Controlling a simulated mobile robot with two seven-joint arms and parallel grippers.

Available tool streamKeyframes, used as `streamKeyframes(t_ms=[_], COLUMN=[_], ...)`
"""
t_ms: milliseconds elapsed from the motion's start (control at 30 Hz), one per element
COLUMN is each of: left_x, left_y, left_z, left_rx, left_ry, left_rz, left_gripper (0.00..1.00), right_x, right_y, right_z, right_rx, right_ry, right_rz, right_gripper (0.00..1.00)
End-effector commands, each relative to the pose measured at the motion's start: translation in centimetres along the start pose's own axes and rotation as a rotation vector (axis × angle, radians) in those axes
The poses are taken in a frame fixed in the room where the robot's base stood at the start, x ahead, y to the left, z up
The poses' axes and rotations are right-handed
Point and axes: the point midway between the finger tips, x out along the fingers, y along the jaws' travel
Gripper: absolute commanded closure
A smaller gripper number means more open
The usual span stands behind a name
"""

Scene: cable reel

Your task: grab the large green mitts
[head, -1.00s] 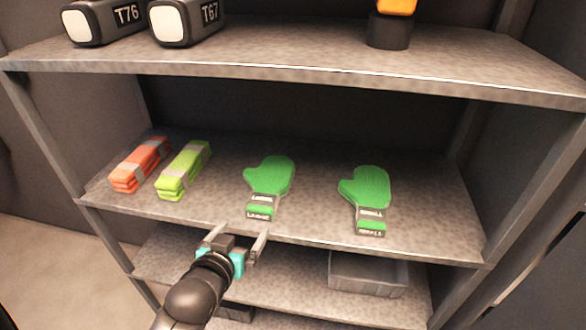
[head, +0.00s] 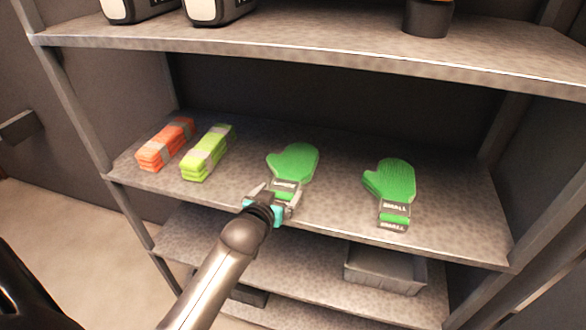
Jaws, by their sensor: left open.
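Two green mitts lie flat on the middle shelf (head: 335,205), cuffs toward the front edge. The left mitt (head: 293,162) has a grey label on its cuff, too small to read and partly hidden by my gripper. My right gripper is not in view.
Orange folded cloths (head: 166,145) and lime-green folded cloths (head: 207,153) lie to the left on the same shelf. The upper shelf (head: 330,48) overhangs them. A grey bin (head: 385,270) stands on the shelf below. The middle shelf is bare between the two mitts.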

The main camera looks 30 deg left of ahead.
Motion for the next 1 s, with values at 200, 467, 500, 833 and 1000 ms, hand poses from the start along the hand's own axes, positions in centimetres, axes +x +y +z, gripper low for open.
streamKeyframes(t_ms=[200,467,500,833,1000], left_x=[2.6,4.7,4.8,4.8,4.8], left_y=[0.3,0.3,0.3,0.3,0.3], left_z=[0.4,0.4,0.5,0.4,0.5], left_rx=[0.0,0.0,0.0,0.0,0.0], left_ry=[0.001,0.001,0.0,0.0,0.0], left_rz=[0.0,0.001,0.001,0.001,0.001], left_gripper=[0.0,0.0,0.0,0.11,0.3], right_x=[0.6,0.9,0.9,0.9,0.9], right_y=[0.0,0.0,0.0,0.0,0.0], right_z=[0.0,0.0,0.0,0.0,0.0], right_rx=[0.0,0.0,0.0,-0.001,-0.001], right_ry=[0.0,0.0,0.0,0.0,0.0], right_rz=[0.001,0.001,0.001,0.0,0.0], right_gripper=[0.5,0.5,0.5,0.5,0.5])
